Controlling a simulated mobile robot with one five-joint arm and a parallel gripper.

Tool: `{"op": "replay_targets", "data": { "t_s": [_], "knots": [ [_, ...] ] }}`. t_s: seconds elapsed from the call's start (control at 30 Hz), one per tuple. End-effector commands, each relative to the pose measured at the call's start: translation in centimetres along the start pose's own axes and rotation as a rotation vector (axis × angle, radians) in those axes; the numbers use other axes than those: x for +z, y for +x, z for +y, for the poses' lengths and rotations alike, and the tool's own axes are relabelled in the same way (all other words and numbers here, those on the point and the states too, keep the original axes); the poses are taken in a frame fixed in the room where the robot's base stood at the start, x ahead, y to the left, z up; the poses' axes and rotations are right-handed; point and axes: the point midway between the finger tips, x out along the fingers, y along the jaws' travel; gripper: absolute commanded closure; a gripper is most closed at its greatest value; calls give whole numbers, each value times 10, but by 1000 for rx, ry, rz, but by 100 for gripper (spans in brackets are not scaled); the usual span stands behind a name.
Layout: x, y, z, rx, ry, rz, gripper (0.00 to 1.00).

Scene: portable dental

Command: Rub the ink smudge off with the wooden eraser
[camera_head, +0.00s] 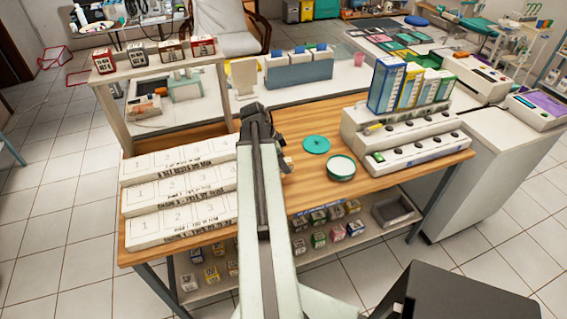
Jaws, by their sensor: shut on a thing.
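My gripper (284,154) is mostly hidden behind my own arm, over the wooden table (310,185). Only a dark edge of it shows, just right of the arm. A small tan piece, which looks like the wooden eraser (288,163), sticks out there in its jaws. Whether it touches the table top cannot be told. No ink smudge can be made out; the arm covers part of the table.
White stepped blocks with numbered squares (180,190) stand at the left. A green disc (316,144) and a round green-rimmed dish (341,168) lie right of the arm. A white stepped rack (410,135) with upright boxes stands at the right.

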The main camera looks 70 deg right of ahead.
Motion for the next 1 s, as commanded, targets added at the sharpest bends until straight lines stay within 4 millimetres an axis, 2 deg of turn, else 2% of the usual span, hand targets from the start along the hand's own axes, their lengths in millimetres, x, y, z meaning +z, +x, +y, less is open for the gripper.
{"op": "replay_targets", "data": {
  "t_s": [0.03,0.33,0.63,1.0],
  "knots": [
    [-2,-5,0,0,0,0,100],
    [-2,-4,0,0,0,0,100],
    [-13,-32,0,0,0,0,100],
    [-12,-30,0,0,0,0,100]
  ]
}}
